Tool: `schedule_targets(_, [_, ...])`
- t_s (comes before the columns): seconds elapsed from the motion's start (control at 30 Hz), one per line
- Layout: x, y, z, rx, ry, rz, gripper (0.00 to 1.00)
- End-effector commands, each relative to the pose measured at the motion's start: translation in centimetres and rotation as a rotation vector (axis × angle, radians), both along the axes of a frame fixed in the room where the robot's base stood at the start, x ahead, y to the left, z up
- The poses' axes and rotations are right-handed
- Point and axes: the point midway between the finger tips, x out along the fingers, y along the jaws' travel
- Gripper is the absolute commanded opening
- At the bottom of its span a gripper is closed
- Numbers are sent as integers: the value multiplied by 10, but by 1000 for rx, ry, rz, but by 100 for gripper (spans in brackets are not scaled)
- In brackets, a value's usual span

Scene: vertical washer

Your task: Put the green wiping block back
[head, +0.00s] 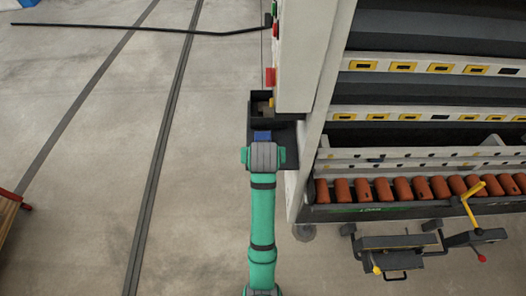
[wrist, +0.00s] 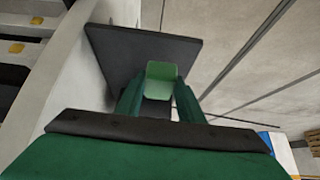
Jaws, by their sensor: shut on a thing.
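The green wiping block (wrist: 163,70) shows in the wrist view as a light green piece between my fingertips. My gripper (wrist: 158,92) is shut on it. Behind the block is a dark flat plate or tray (wrist: 125,45) fixed to the side of the washer. I cannot tell whether the block touches it. In the head view my arm reaches forward to a black holder (head: 286,131) on the washer's left side. The block cannot be made out there, and my wrist covers part of the holder.
The large white washer (head: 309,60) fills the right, with a row of orange-brown rollers (head: 381,189) along its lower front. A black clamp fixture with a yellow handle (head: 467,205) juts out at lower right. Open concrete floor (head: 105,130) lies to the left.

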Motion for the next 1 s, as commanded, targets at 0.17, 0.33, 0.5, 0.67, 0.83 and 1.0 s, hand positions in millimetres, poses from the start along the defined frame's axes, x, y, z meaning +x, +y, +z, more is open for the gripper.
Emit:
schedule_targets(0.17, [3, 0, -12, 0, 2, 0, 14])
schedule_targets(0.33, [3, 0, -36, 0, 3, 0, 14])
schedule_targets(0.5, [4, -1, -43, 1, 0, -1, 14])
schedule_targets(0.67, [4, -1, -43, 0, -1, -1, 14])
schedule_targets(0.83, [4, -1, -46, 0, 1, -1, 14])
schedule_targets(1.0, [4, -1, -46, 0, 0, -2, 53])
